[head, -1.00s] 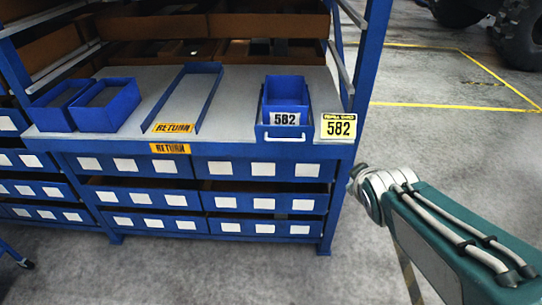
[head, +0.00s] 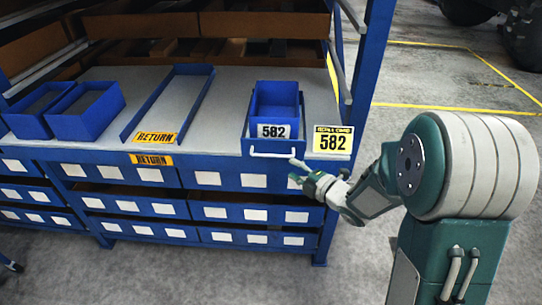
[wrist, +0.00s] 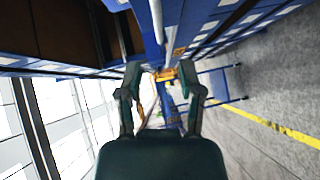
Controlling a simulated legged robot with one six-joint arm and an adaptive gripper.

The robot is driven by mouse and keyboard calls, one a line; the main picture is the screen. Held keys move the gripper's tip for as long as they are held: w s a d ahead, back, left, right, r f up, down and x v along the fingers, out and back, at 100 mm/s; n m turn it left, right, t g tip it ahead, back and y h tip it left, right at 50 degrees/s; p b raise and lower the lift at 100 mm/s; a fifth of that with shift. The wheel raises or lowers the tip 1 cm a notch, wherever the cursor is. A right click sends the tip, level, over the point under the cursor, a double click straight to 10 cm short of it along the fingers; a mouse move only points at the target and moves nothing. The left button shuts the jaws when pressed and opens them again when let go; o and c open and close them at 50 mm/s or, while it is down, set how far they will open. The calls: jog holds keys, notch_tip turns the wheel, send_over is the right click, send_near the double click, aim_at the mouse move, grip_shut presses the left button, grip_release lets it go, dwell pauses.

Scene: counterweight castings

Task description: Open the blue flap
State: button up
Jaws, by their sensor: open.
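The blue flap (head: 262,146) stands upright at the front of the lane marked 582, with a pale bar handle along its lower front. A blue bin (head: 275,98) with a white 582 label sits behind it. My gripper (head: 296,174) is just below and right of the flap's handle in the head view; I cannot tell whether it touches. In the wrist view my gripper (wrist: 162,82) shows two fingers spread apart with nothing held between them. A pale bar (wrist: 157,20) runs just beyond the fingertips there.
A yellow 582 sign (head: 333,140) stands right of the flap, near a blue rack post (head: 368,60). An empty lane with a RETURN label (head: 156,137) and two blue bins (head: 95,108) lie to the left.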

aim_at(272, 156)
jog(key=x, duration=0.9)
jog(key=shift+w+a, duration=0.2)
jog(key=shift+d, duration=0.15)
jog(key=shift+c, duration=0.3)
grip_shut()
jog(key=shift+f, duration=0.1)
